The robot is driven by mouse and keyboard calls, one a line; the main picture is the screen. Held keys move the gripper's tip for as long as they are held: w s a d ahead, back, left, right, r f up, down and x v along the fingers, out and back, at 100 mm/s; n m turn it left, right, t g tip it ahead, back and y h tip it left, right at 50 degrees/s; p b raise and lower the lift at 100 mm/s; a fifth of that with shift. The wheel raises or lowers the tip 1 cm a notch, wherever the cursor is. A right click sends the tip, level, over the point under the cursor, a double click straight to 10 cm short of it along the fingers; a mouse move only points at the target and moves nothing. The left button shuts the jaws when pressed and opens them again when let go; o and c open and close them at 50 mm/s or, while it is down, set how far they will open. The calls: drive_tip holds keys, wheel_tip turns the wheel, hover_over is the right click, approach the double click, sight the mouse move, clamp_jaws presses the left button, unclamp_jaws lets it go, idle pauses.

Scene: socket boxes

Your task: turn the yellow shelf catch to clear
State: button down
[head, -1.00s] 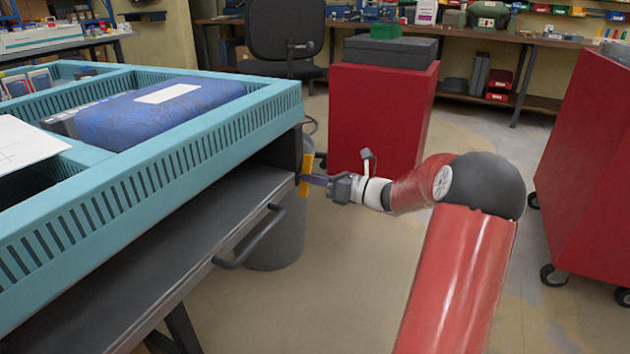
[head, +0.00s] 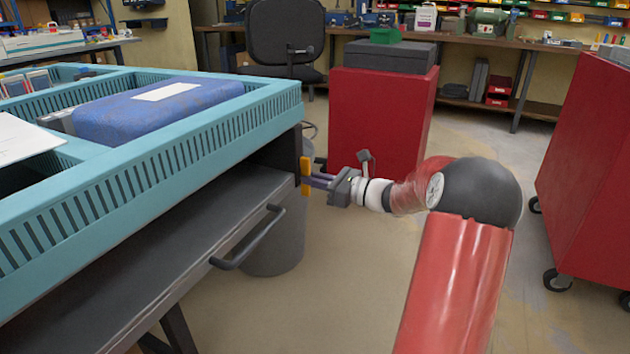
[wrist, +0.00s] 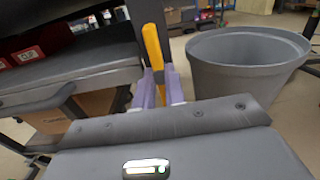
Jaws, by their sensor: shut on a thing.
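The yellow shelf catch (head: 306,167) is on the dark end post of the shelf, at the right corner below the teal tray. My gripper (head: 312,181) reaches it from the right, its fingers covering the catch's middle. In the wrist view, the catch (wrist: 152,46) is a long yellow bar, slightly tilted, with its lower end between the two purple-grey fingers of my gripper (wrist: 159,88). The gripper is shut on it. The contact itself is partly hidden.
The teal slotted tray (head: 180,160) holds a blue case (head: 150,112). A dark shelf with a handle (head: 250,240) lies below it. A grey bin (wrist: 245,60) stands close by the catch. Red cabinets (head: 380,120) stand behind and at right; open floor lies between.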

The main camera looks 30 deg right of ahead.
drive_tip(key=shift+f, duration=0.1)
drive_tip(key=c, duration=1.5)
unclamp_jaws()
drive_tip(key=shift+o, duration=0.2)
drive_tip(key=v, duration=0.7)
drive_tip(key=shift+s+d, duration=0.25)
drive_tip(key=shift+s, duration=0.1)
